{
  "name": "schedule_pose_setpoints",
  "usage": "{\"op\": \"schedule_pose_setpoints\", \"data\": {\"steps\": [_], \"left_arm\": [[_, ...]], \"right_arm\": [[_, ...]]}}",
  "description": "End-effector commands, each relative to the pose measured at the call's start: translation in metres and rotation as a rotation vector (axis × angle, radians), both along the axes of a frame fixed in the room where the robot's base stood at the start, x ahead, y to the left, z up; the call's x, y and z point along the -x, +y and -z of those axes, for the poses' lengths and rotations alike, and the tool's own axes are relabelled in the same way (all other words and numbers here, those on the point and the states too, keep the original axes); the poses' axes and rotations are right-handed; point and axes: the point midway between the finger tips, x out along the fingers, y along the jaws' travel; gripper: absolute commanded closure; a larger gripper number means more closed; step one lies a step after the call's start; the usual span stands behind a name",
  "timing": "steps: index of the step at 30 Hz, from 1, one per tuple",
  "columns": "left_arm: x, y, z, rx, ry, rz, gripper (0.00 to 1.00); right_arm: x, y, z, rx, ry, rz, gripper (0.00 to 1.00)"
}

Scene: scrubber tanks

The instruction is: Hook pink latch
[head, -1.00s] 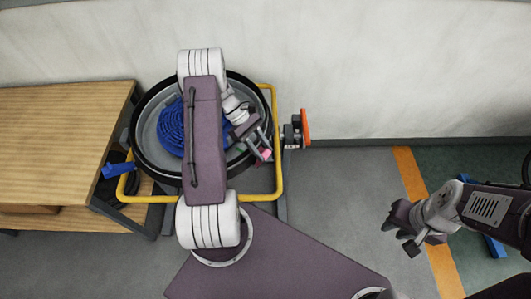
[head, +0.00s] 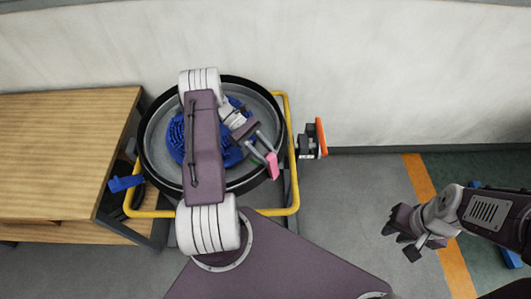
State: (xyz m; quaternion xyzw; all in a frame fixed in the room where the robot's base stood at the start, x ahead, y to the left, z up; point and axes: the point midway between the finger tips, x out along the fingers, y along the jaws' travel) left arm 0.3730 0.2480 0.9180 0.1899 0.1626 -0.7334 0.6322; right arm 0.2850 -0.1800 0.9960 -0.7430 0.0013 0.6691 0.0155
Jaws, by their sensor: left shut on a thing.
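The pink latch (head: 272,166) shows at the right side of the round, black-rimmed tank (head: 157,166), near its rim. My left gripper (head: 266,154) reaches over the tank from above and is shut on the pink latch. Its fingers hide part of the latch, and whether the latch touches a catch cannot be made out. My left arm covers the middle of the tank. My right gripper (head: 398,238) is open and empty, above the grey floor well to the right.
A yellow tube frame (head: 291,140) surrounds the tank. A blue part (head: 126,183) sticks out at its left, beside a wooden table (head: 60,150). An orange-and-grey fitting (head: 313,140) stands out at the right, near the wall.

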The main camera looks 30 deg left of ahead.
Motion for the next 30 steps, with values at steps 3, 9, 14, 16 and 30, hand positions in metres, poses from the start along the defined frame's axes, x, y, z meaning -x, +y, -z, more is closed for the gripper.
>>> {"op": "schedule_pose_setpoints", "data": {"steps": [3, 9, 14, 16, 30], "left_arm": [[0.001, 0.002, 0.006, -0.015, 0.000, 0.002, 1.00], [0.001, 0.002, 0.006, -0.014, 0.001, 0.002, 1.00], [0.001, 0.002, 0.006, -0.014, 0.002, 0.001, 0.57], [0.001, 0.002, 0.006, -0.013, 0.001, 0.002, 0.44], [-0.003, 0.019, -0.003, -0.011, -0.003, -0.001, 0.44]], "right_arm": [[0.000, 0.000, 0.001, 0.000, 0.000, 0.000, 0.73], [0.000, 0.000, 0.001, 0.000, 0.000, 0.000, 0.73], [0.000, 0.000, 0.002, 0.000, 0.000, 0.000, 0.73], [0.000, 0.000, 0.002, 0.000, 0.000, 0.000, 0.73], [0.000, 0.000, 0.009, 0.000, 0.000, 0.000, 0.73]]}}
